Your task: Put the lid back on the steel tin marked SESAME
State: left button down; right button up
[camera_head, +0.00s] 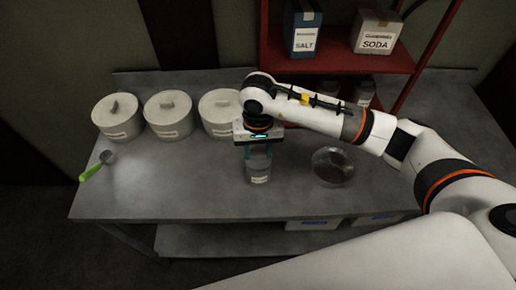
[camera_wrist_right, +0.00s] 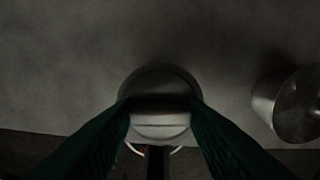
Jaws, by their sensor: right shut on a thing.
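My right gripper (camera_head: 258,153) comes down over a small steel tin (camera_head: 258,173) with a pale label, near the middle of the table. The label is too small to read. In the right wrist view, the green fingers (camera_wrist_right: 160,118) are shut on the raised grip of a round grey lid (camera_wrist_right: 160,78). The lid appears over the tin in the head view; I cannot tell whether it touches the rim. The tin is mostly hidden under the lid in the wrist view. My left gripper is out of view.
Several white lidded canisters (camera_head: 117,117) stand along the back left. A green-handled scoop (camera_head: 96,166) lies at the left. A round container with dark contents (camera_head: 332,167) stands right of the tin. A red shelf (camera_head: 335,62) holds SALT and SODA boxes. The front left tabletop is clear.

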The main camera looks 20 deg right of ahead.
jog(key=b, duration=0.3)
jog(key=shift+f, duration=0.2)
dwell(2.6)
dwell(0.3)
jog(key=o, duration=1.5)
jog(key=shift+r+p, duration=1.1)
jog(key=shift+r, duration=2.45)
grip_shut()
jog(key=shift+f, duration=0.25)
